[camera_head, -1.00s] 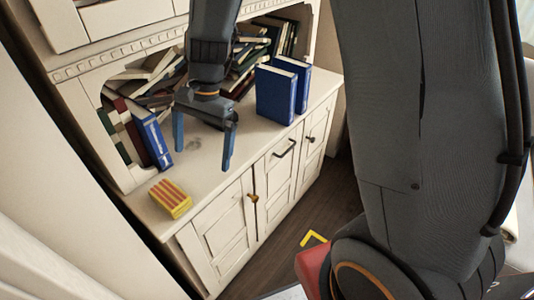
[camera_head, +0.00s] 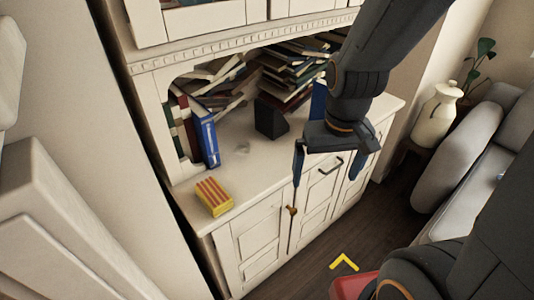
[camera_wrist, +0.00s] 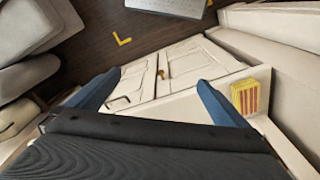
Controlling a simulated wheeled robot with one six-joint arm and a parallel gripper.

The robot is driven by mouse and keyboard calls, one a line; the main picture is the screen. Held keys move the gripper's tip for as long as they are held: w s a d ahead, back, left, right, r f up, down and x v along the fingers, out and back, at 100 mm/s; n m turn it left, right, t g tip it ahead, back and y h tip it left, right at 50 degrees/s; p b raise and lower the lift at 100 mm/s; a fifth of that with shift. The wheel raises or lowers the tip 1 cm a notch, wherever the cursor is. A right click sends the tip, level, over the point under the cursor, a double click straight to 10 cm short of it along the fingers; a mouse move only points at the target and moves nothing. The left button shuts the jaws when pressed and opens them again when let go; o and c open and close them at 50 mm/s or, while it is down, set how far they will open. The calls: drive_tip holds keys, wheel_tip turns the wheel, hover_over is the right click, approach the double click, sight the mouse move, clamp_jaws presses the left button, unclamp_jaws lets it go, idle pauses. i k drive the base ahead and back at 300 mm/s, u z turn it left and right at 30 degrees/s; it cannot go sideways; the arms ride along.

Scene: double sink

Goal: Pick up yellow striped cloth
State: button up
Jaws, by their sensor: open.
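The yellow cloth with red stripes (camera_head: 214,196) is a small folded block. It lies on the cabinet's white top near the front left corner. It also shows in the wrist view (camera_wrist: 247,97), right of the right fingertip. My gripper (camera_head: 330,178) is open and empty, in front of the cabinet and to the right of the cloth, apart from it. Its two blue fingers point down in the head view and spread wide in the wrist view (camera_wrist: 152,83).
The white cabinet (camera_head: 262,232) has doors and handles at the front. A blue book (camera_head: 204,136) stands upright behind the cloth, and piled books (camera_head: 290,75) fill the shelf. A dark block (camera_head: 270,118) stands on the top. A grey sofa and a vase (camera_head: 436,115) are at right.

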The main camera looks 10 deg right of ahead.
sight(216, 200)
drive_tip(key=z, duration=0.5)
drive_tip(key=k, duration=0.55)
drive_tip(key=u, duration=1.25)
drive_tip(key=i, duration=0.45)
drive_tip(key=z, duration=0.05)
